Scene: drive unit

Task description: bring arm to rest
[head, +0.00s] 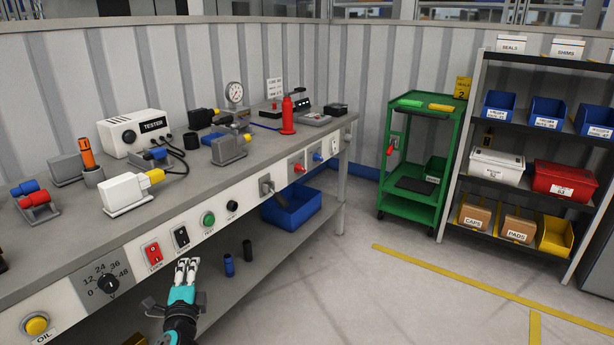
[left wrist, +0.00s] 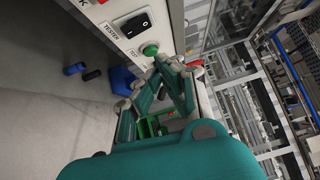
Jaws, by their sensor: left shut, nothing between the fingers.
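My left gripper (head: 187,266) is teal with pale fingertips. In the head view it is in front of the bench's front panel, just below the black rocker switch (head: 181,238). Its fingers are together and hold nothing. In the left wrist view the fingers show near the green button (left wrist: 150,50) and the black rocker switch (left wrist: 136,24); whether they touch the panel I cannot tell. My right gripper is in neither view.
The workbench (head: 225,178) carries a tester box (head: 132,132), a gauge (head: 235,92) and several connectors. Its panel has a red switch (head: 153,254) and knobs. A blue bin (head: 292,208) is on the lower shelf. A green cart (head: 412,208) and a shelf rack stand right; open floor lies between.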

